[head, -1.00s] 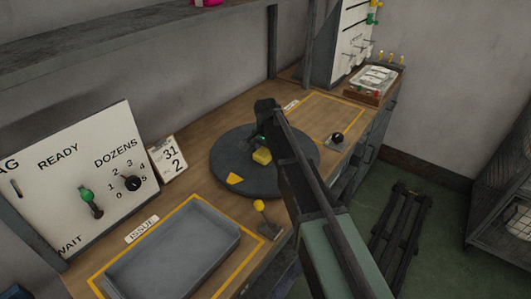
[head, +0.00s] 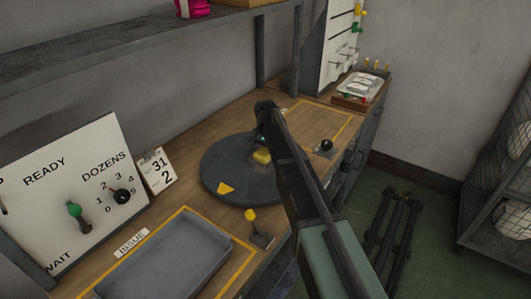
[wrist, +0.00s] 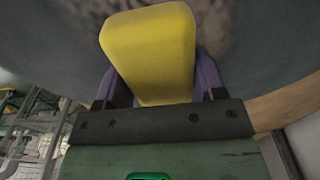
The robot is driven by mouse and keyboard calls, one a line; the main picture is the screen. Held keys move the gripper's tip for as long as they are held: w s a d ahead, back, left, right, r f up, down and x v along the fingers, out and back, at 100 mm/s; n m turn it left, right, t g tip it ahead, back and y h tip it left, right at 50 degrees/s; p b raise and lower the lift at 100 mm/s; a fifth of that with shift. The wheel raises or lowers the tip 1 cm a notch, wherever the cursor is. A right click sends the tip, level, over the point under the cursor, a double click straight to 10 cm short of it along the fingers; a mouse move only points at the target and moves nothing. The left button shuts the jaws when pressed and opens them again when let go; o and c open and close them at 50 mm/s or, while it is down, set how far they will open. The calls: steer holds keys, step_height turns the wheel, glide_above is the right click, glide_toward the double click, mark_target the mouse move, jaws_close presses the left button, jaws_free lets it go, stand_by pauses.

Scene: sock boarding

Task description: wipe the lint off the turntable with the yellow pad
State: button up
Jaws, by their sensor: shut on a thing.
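The dark grey round turntable (head: 222,168) lies on the wooden bench, with a yellow triangle mark (head: 226,188) near its front left edge. My gripper (head: 264,146) is over its far right part, shut on the yellow pad (head: 262,157). In the wrist view the pad (wrist: 150,45) sits between the purple fingers, its free end against or just above the turntable surface; I cannot tell whether it touches. A mottled brownish-grey patch, which looks like lint (wrist: 213,18), shows around the pad's end. My arm hides the turntable's right side in the head view.
A grey tray (head: 165,258) stands at the front left, beside a small yellow-knobbed lever (head: 251,215). A dial board (head: 62,200) and a date card (head: 157,171) stand at the left. A black knob (head: 325,146) and a yellow-outlined bench area (head: 318,118) lie beyond the turntable.

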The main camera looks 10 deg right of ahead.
mark_target(257, 173)
steer(key=shift+w+d, duration=2.25)
steer(key=shift+w, duration=0.15)
steer(key=shift+s+d, duration=0.8)
steer(key=shift+d, duration=0.2)
steer(key=shift+s+a, duration=1.2)
steer(key=shift+a, duration=0.1)
steer(key=shift+s+a, duration=1.45)
steer(key=shift+s, duration=0.15)
steer(key=shift+s+a+r, duration=0.1)
steer(key=shift+s+a, duration=1.95)
steer(key=shift+a, duration=0.05)
steer(key=shift+s+a, duration=1.1)
steer(key=shift+s, duration=0.1)
step_height(257, 173, up, 6)
steer(key=p, duration=0.6)
